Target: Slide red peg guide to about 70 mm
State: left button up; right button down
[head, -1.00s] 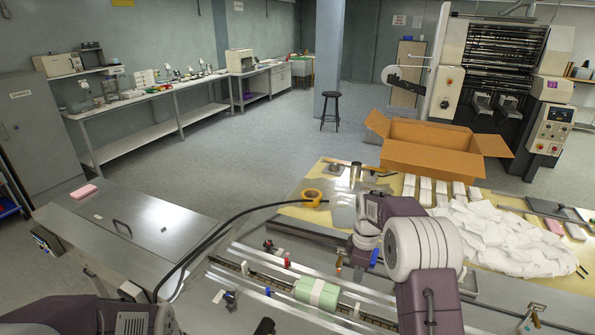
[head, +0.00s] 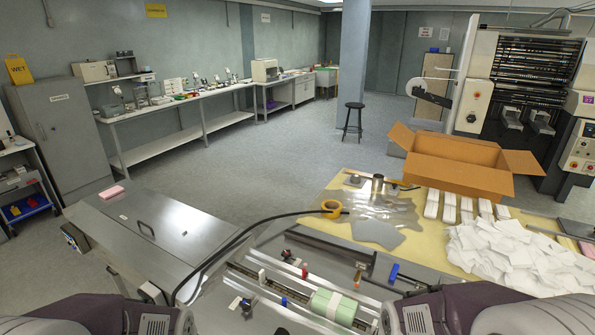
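A small upright red piece (head: 304,270) stands at the long rail (head: 262,288) of the flow wrapper, left of a pale green block with a white band (head: 334,306). I take it to be the red peg guide; a second small red-topped piece (head: 286,254) stands just behind it to the left. A scale reading at the guide is too small to read. My left and right arms show only as links at the bottom corners. Both grippers are outside the picture, and neither arm is seen touching the red piece.
A blue piece (head: 394,272) and an orange-tipped peg (head: 357,274) stand right of the guide. A black hose (head: 237,238) arches over the left side.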

aim_at(374, 306)
jog(key=i+j+u, duration=0.35)
jog(key=i+u, duration=0.3)
jog(key=i+j, duration=0.05)
jog(key=i, duration=0.05)
